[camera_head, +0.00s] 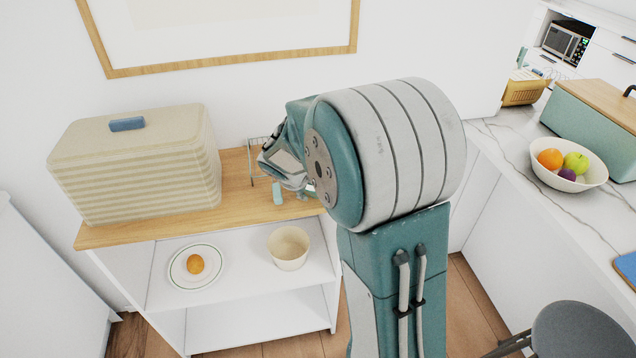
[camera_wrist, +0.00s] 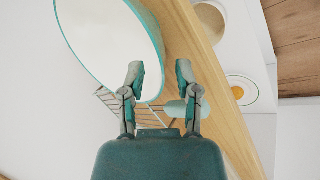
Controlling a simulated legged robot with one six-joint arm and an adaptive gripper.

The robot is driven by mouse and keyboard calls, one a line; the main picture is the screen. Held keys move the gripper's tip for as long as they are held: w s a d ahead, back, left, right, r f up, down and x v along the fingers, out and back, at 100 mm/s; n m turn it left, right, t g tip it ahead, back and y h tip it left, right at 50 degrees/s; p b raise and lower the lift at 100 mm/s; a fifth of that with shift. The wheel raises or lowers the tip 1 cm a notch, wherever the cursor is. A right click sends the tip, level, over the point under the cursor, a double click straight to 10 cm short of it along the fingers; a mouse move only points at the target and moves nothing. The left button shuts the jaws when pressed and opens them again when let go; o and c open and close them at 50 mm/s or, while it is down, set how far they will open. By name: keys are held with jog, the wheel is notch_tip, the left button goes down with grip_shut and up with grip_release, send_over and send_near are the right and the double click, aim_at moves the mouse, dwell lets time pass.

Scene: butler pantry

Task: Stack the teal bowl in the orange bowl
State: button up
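A bowl with a white inside and a teal rim and outer wall, which I take as the teal bowl (camera_wrist: 105,45), fills the upper left of the wrist view. My gripper (camera_wrist: 159,73) is open, fingers wide apart. The left finger overlaps the bowl in the picture and the rim passes between the fingers; I cannot tell whether they touch. In the head view my arm hides this bowl and most of my gripper. No bowl looks orange. A cream bowl (camera_head: 289,248) stands upright on the white shelf under the wooden top; it also shows in the wrist view (camera_wrist: 208,22).
A ribbed cream bread box (camera_head: 140,165) takes up the left of the wooden top (camera_head: 235,180). A wire rack (camera_wrist: 112,100) and small teal object (camera_wrist: 175,110) are near my gripper. A plate (camera_head: 180,275) with an orange-yellow item lies left of the cream bowl.

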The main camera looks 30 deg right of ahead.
grip_shut()
jog(key=shift+r, duration=0.5)
jog(key=s+a+r, duration=0.3)
jog(key=s+r, duration=0.3)
jog(key=s+a+r, duration=0.3)
jog(key=s+r, duration=0.3)
jog(key=shift+s+a, duration=0.25)
jog(key=shift+s, duration=0.1)
